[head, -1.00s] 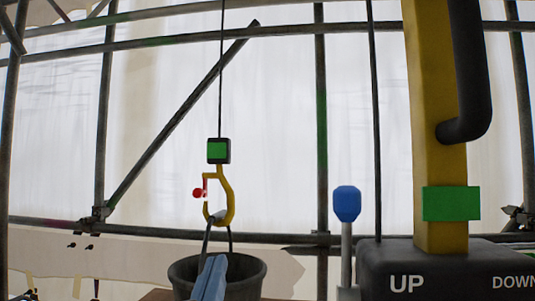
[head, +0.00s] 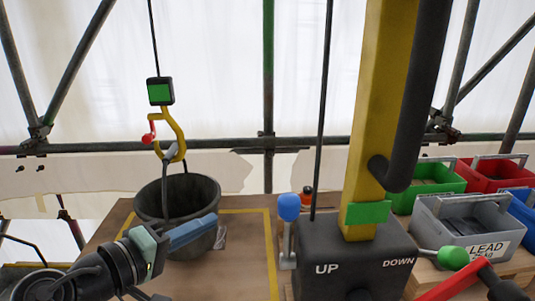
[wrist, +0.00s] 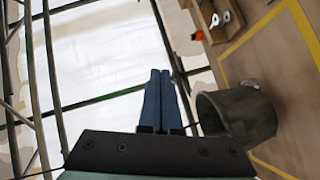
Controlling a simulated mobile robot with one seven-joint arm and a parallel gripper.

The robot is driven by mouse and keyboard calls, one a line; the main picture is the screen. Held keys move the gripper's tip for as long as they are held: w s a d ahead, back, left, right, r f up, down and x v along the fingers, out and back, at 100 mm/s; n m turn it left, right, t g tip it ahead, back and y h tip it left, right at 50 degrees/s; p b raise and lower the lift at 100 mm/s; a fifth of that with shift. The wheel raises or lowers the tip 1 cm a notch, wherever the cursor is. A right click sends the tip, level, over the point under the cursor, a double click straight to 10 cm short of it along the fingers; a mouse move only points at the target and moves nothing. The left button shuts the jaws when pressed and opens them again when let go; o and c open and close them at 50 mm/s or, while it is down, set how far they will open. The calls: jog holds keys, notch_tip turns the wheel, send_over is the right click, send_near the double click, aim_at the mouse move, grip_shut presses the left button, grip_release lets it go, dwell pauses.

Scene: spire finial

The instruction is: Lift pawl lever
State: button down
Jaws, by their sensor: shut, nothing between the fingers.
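A lever with a blue knob (head: 288,208) stands upright on a grey post, left of the black box marked UP and DOWN (head: 350,262). No label shows which one is the pawl lever. My gripper (head: 212,221) is in front of the bucket in the head view, its blue fingers together and empty, pointing right towards the blue knob with a gap between. In the wrist view the fingers (wrist: 160,76) lie side by side, with nothing held. Neither lever is clear there.
The black bucket (head: 150,205) stands on the wooden deck, its handle at the yellow hook (head: 178,135) with a red latch, below a green-faced block (head: 160,91). A yellow mast (head: 370,110) rises from the box. Grey, green, red and blue bins (head: 440,225) stand at right.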

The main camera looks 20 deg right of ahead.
aim_at(288, 232)
jog(key=s+r+g+h+p, duration=0.4)
jog(key=r+p, duration=0.3)
jog(key=shift+s, duration=0.25)
jog(key=s+d+p, duration=0.1)
jog(key=d+p, duration=0.4)
jog(key=d, duration=0.4)
jog(key=shift+s+d, duration=0.25)
jog(key=shift+s, duration=0.1)
